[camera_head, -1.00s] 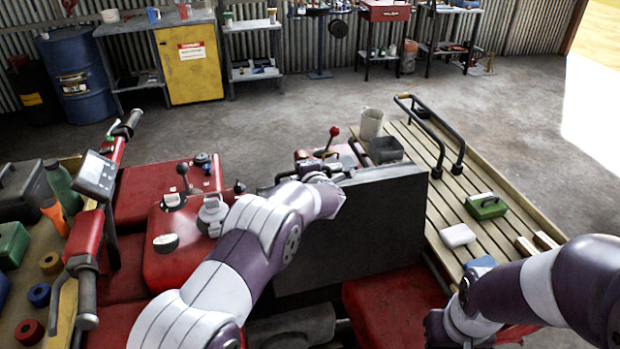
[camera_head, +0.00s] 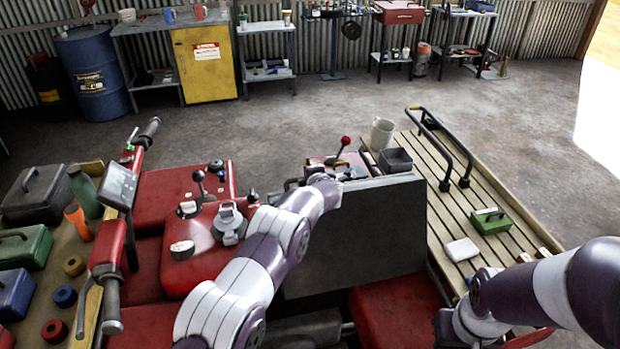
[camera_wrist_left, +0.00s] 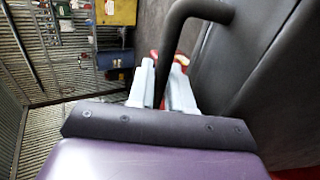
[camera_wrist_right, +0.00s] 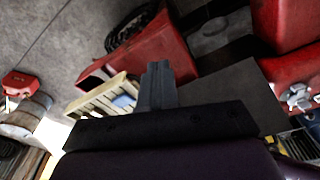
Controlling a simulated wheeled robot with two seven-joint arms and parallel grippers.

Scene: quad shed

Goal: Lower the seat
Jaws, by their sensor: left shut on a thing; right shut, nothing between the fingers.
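The seat (camera_head: 370,240) is a broad dark panel, raised and steeply tilted in the middle of the red quad (camera_head: 200,245). My left arm reaches across to its upper edge. In the left wrist view, my left gripper (camera_wrist_left: 168,85) is shut on a black curved bar (camera_wrist_left: 200,10) beside the dark padded seat (camera_wrist_left: 255,60). My left fingertips are not clear in the head view. In the right wrist view, my right gripper (camera_wrist_right: 158,75) is shut and empty, with red bodywork (camera_wrist_right: 155,50) beyond it. My right fingers do not show clearly in the head view.
A red-knobbed lever (camera_head: 343,145) stands beyond the seat. Handlebars (camera_head: 112,280) and a loaded tray are left.

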